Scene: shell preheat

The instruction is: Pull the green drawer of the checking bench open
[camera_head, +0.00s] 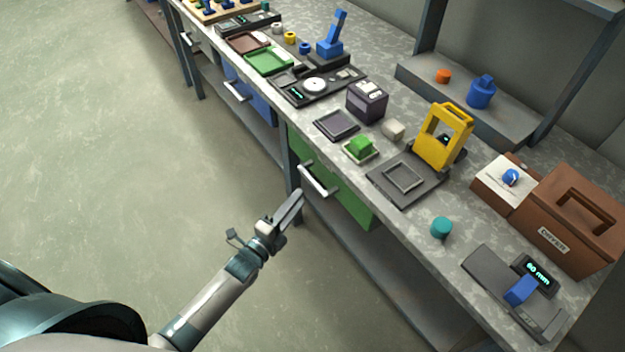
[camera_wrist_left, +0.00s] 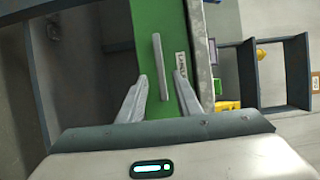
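The green drawer (camera_head: 347,199) sits under the checking bench's top (camera_head: 392,222), and its front looks flush with the bench. Its pale bar handle (camera_head: 318,181) runs along the upper part of the front. My left gripper (camera_head: 298,195) is just in front of the handle, at its near-left side. In the left wrist view the green front (camera_wrist_left: 147,20) fills the middle, and the handle (camera_wrist_left: 160,55) stands between the lines of the two open, empty fingers (camera_wrist_left: 160,78). Whether the fingertips reach past the bar cannot be told. My right gripper is in neither view.
A blue drawer (camera_head: 248,95) with its own handle is farther left. On the bench top stand a yellow frame (camera_head: 443,137), a green block (camera_head: 359,147), a teal cylinder (camera_head: 441,227) and a brown case (camera_head: 570,219). A lower shelf (camera_head: 385,285) runs beneath. The floor in front is clear.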

